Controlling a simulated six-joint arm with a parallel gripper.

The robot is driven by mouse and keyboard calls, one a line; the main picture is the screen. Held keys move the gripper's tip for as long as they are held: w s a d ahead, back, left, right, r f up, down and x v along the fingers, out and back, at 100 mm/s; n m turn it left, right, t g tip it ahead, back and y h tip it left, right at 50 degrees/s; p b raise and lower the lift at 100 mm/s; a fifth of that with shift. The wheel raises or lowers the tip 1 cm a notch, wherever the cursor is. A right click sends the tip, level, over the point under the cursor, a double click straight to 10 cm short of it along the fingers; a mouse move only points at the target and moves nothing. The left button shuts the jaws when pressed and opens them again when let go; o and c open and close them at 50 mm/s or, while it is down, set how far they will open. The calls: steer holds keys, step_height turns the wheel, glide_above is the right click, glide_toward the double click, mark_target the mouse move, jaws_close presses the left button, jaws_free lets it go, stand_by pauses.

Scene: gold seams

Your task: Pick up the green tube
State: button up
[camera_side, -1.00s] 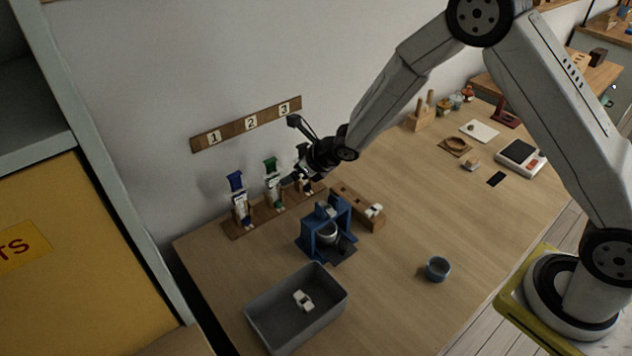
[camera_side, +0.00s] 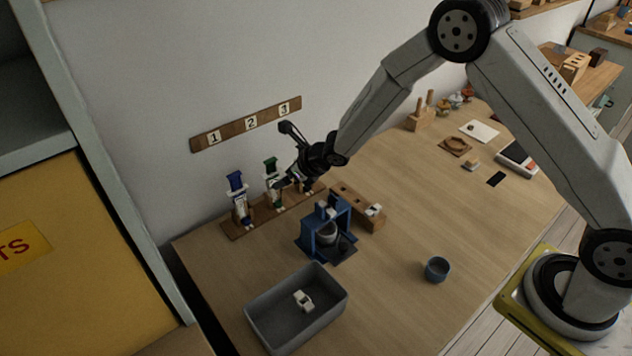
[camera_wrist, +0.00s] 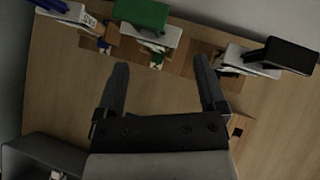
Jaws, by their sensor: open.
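The green tube (camera_side: 271,169) stands upright in the middle place of the wooden rack (camera_side: 231,229), under label 2 in the side view. In the wrist view its green top and white body (camera_wrist: 144,14) show just beyond the fingertips, roughly between them. My gripper (camera_side: 283,184) is close to the tube on its right side in the side view. In the wrist view my gripper (camera_wrist: 160,62) is open, with nothing between its fingers. Whether a finger touches the tube cannot be told.
A blue-topped tube (camera_side: 237,184) stands left of the green one; a black-topped tube (camera_wrist: 290,55) stands right in the wrist view. A blue stand (camera_side: 311,236), a grey bin (camera_side: 262,330) and a small blue cup (camera_side: 437,269) are nearer the front. Table right of the stand is mostly clear.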

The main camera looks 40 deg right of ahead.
mark_target(273, 181)
steer(key=shift+a+x, duration=0.15)
steer(key=shift+x, duration=0.6)
steer(key=shift+a+x, duration=0.15)
steer(key=shift+x, duration=1.5)
steer(key=shift+s+f, duration=0.1)
steer(key=shift+s, duration=0.05)
jaws_close()
